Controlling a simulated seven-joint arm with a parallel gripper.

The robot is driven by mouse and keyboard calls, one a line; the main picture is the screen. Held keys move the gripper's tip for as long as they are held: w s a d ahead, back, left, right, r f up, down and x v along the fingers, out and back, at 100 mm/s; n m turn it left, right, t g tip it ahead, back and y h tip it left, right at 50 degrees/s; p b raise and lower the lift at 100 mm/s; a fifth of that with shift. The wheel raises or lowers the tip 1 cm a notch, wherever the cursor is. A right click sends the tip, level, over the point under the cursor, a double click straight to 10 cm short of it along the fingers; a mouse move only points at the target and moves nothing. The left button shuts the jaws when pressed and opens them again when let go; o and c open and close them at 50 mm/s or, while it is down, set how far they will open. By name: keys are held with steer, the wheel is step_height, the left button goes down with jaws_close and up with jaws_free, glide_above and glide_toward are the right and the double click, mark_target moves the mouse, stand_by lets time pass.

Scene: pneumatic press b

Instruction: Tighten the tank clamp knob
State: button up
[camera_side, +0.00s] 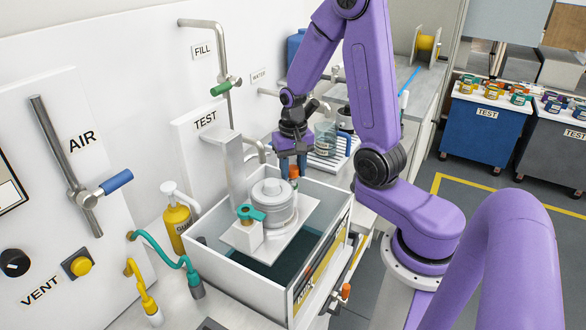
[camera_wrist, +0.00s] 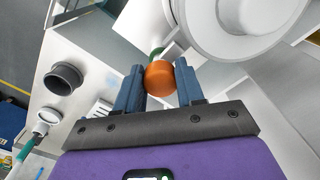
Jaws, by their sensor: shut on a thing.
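An orange knob (camera_wrist: 160,78) sits between the two blue fingers of my gripper (camera_wrist: 159,70) in the wrist view, with a finger against each side. A bit of green shows just behind it. In the side view my gripper (camera_side: 293,163) points down at the far edge of the open white tank (camera_side: 238,283), and the orange knob (camera_side: 293,172) shows at its fingertips. A round grey stepped housing (camera_side: 272,196) stands on a plate over the tank, just in front of my gripper. It fills the upper right of the wrist view (camera_wrist: 240,25). The knob's thread is hidden.
A teal clamp (camera_side: 250,213) stands on the plate's near side. Another orange knob (camera_side: 345,291) is at the tank's front right. A yellow pump bottle (camera_side: 177,222) and hoses stand left of the tank. A bottle rack (camera_side: 327,150) stands behind my gripper.

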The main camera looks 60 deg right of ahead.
mark_target(291, 170)
steer(key=shift+s, duration=0.1)
stand_by(0.3)
steer(key=o, duration=1)
steer(key=shift+o, duration=0.2)
step_height(291, 170, up, 18)
steer(key=shift+f, duration=0.25)
steer(key=shift+a, duration=0.15)
steer(key=s+a+f+n, duration=0.2)
steer(key=s+a+n, duration=0.1)
steer(key=a+n, duration=0.25)
steer(key=s+a+f+n, duration=0.2)
steer(key=a+n, duration=0.3)
steer(key=a, duration=0.1)
steer(key=s+a+f+n, duration=0.2)
steer(key=s+n, duration=0.3)
steer(key=s, duration=0.2)
steer(key=s+a+f+n, duration=0.2)
steer(key=s+n, duration=0.2)
steer(key=s, duration=0.3)
steer(key=shift+s+a+f+n, duration=0.15)
steer(key=shift+a+f+n, duration=0.1)
steer(key=shift+a+n, duration=0.1)
